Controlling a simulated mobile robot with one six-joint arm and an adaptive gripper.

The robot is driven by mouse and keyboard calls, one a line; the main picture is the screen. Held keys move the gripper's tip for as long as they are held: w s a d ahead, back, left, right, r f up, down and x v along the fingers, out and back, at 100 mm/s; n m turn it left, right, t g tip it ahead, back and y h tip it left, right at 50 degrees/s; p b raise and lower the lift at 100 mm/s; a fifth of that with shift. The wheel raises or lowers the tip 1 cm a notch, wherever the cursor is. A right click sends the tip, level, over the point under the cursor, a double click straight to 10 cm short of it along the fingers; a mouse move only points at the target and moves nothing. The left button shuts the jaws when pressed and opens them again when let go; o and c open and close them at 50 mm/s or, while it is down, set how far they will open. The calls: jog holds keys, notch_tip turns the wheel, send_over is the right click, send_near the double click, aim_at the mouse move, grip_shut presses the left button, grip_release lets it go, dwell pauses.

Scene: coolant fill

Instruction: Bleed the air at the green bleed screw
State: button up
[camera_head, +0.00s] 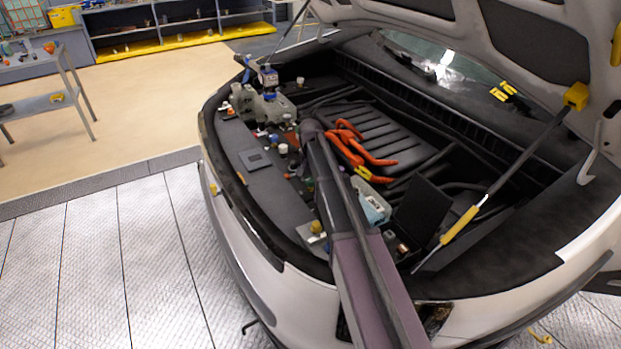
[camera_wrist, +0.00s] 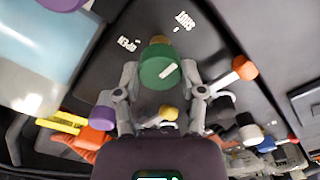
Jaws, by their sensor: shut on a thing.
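The green bleed screw (camera_wrist: 158,68) is a round green knob with a white pointer line, in the upper middle of the wrist view. Lettering that seems to read OPEN and SHUT is marked on the dark panel (camera_wrist: 160,22) beyond it. The pointer slants toward the upper right. My gripper (camera_wrist: 160,74) has one finger on each side of the green knob and is shut on it. In the head view a small bit of green (camera_head: 309,184) shows beside my arm, which hides most of the gripper there.
An orange-capped part (camera_wrist: 245,68) stands right of the gripper, and a purple cap (camera_wrist: 103,117) is close to the left finger. A yellow knob (camera_wrist: 168,113) lies below the green one. Orange cables (camera_head: 350,145) run beside my arm in the bay. The raised hood (camera_head: 460,35) hangs above.

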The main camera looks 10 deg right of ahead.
jog(key=shift+s, duration=0.1)
dwell(0.3)
jog(key=o, duration=1.1)
jog(key=shift+o, duration=0.2)
jog(key=shift+n, duration=0.3)
